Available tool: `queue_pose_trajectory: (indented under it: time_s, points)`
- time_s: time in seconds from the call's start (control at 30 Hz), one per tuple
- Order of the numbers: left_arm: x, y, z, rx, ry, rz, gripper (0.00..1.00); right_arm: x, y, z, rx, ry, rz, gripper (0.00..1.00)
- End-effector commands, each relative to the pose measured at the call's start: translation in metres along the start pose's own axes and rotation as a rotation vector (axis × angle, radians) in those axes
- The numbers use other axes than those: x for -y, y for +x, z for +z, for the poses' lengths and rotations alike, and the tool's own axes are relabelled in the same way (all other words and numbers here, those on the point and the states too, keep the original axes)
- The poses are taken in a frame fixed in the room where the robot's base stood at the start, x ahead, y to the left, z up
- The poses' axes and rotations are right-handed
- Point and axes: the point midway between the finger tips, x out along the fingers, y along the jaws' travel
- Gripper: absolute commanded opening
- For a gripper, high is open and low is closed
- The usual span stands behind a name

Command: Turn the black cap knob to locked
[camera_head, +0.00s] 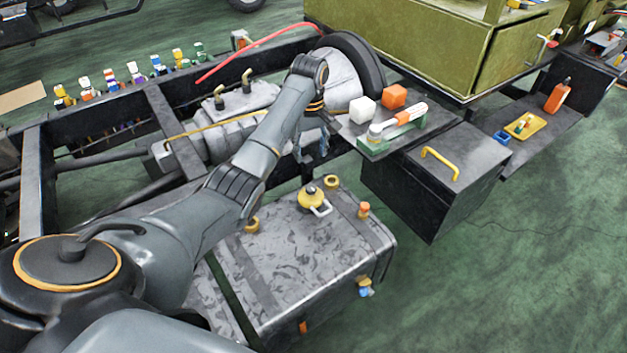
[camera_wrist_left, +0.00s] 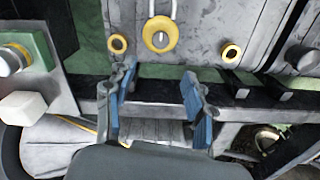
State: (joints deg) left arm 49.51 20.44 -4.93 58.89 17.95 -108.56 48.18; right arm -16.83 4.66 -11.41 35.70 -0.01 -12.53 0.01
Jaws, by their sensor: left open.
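A yellow round cap (camera_head: 311,202) with a small dark knob (camera_head: 311,189) on top sits on the grey tank (camera_head: 290,265) in the head view. A pale loop handle sticks out from the cap's near side. In the left wrist view the cap (camera_wrist_left: 151,45) shows near the top centre, with the knob in its middle. Whether the knob points to locked cannot be told. My left gripper (camera_head: 314,148) is open and empty, above and beyond the tank's far edge. In the left wrist view its blue-padded fingers (camera_wrist_left: 160,95) are apart, below the cap in the picture. My right gripper is not in view.
Yellow rings (camera_head: 330,181) flank the cap. An orange-topped fitting (camera_head: 364,209) stands at the tank's right. A shelf (camera_head: 350,133) with white and orange cubes and a green block is right of my gripper. A black box (camera_head: 435,185) with yellow handle stands further right.

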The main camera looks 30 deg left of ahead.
Motion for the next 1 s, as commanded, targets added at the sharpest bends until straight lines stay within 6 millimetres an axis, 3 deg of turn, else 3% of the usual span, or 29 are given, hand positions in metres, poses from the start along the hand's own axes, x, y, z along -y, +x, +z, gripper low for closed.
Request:
queue_pose_trajectory:
  time_s: [0.2,0.4,0.6,1.0]
  points:
    - [0.001,0.042,0.001,0.003,0.001,-0.004,0.54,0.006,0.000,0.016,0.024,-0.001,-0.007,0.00]
    - [0.001,0.086,0.002,0.003,0.002,-0.004,0.54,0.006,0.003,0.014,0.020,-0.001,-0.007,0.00]
    - [0.000,0.117,0.001,0.001,0.004,-0.002,0.54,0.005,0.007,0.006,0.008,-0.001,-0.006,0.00]
    - [0.000,0.130,0.001,-0.002,0.005,0.000,0.54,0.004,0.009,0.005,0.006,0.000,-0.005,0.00]
